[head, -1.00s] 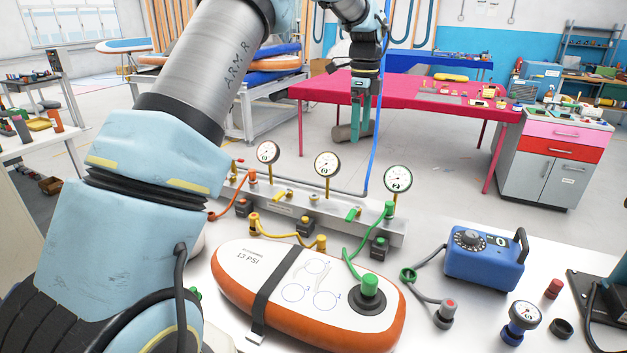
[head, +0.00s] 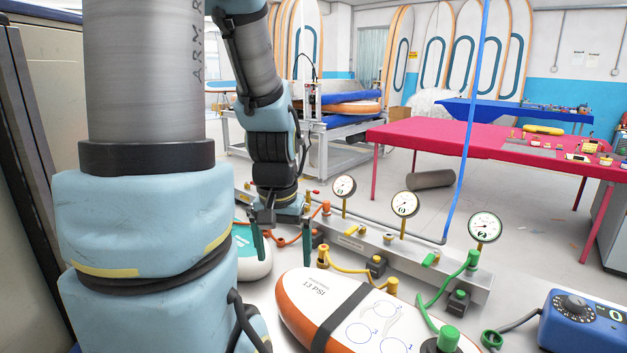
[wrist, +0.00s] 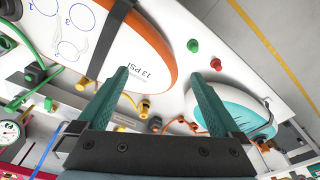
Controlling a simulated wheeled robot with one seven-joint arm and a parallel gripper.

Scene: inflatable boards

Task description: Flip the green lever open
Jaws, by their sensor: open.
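The green lever (head: 431,259) sits on the right part of a grey manifold (head: 345,231), below the right gauge (head: 486,228). A green hose (head: 442,292) runs from a green fitting beside it to the orange-rimmed board. In the wrist view a small green piece at the left (wrist: 50,104) may be this lever; I cannot tell for sure. My gripper (head: 282,243) points down by the manifold's left end, well left of the green lever. Its two green fingers, also in the wrist view (wrist: 157,78), are spread wide with nothing between them.
An orange-rimmed board (head: 340,318) marked 13 PSI lies in front of the manifold. A teal-and-white board (head: 252,250) is left of it. Orange (head: 326,208) and yellow fittings, hoses and upright gauges crowd the manifold. A blue pump (head: 582,322) stands at right.

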